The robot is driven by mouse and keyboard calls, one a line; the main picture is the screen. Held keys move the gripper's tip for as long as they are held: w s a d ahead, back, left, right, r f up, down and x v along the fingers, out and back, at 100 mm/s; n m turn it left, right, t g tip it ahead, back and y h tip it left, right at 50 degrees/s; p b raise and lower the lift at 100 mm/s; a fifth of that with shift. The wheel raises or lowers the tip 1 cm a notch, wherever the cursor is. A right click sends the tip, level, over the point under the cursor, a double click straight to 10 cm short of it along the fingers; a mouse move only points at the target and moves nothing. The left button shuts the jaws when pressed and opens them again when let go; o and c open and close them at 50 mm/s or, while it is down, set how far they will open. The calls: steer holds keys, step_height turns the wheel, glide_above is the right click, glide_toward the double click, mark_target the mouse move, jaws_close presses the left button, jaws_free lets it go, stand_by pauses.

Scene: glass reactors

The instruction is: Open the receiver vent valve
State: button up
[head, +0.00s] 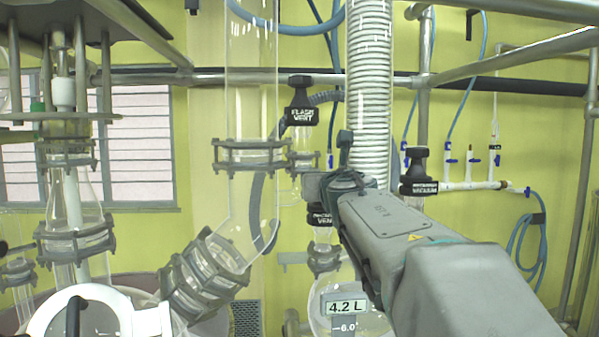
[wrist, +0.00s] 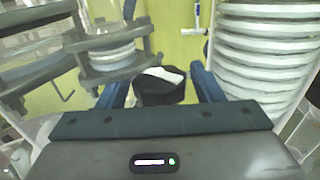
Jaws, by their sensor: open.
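The receiver vent valve (head: 322,216) is a black knob with a partly covered label, "VEN" showing, above the small glass receiver in the head view. My arm and gripper cover its right side and top. In the wrist view a black knob (wrist: 161,91) with a white patch stands between my two blue fingers; it appears to be this valve. My gripper (head: 334,168) is open around the knob in the wrist view (wrist: 160,86), with gaps visible at both sides. Contact cannot be told.
The black flash vent knob (head: 300,104) stands just above and left of my gripper. The receiver vacuum knob (head: 418,174) is to the right. A ribbed white hose (head: 369,80) hangs close behind my gripper. A glass column (head: 250,100) stands to the left.

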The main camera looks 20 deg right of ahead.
steer(key=m+g+h+p, duration=0.1)
steer(key=h, duration=0.1)
steer(key=m+h+p, duration=0.1)
steer(key=m+h, duration=0.1)
steer(key=shift+a+r+g+h+p, duration=0.1)
steer(key=shift+r+g+h+p, duration=0.05)
steer(key=shift+g+h+p, duration=0.2)
steer(key=shift+m+g+h, duration=0.45)
steer(key=shift+m+h, duration=0.15)
steer(key=shift+h, duration=0.05)
steer(key=c, duration=0.8)
steer(key=shift+o, duration=0.2)
steer(key=shift+f+n+t+y+b, duration=0.25)
steer(key=shift+n+t+y+b, duration=0.2)
steer(key=shift+y, duration=0.25)
steer(key=n+t+y+b, duration=0.1)
steer(key=n+y, duration=0.1)
steer(key=n+t+y+b, duration=0.1)
steer(key=y+b, duration=0.1)
steer(key=y, duration=0.1)
steer(key=shift+n, duration=0.35)
steer(key=shift+r+n+y+b, duration=0.1)
steer(key=shift+n+y+b, duration=0.3)
steer(key=shift+n+y, duration=0.8)
steer(key=shift+n+y+b, duration=0.35)
steer(key=shift+n+y, duration=0.35)
steer(key=shift+y, duration=1)
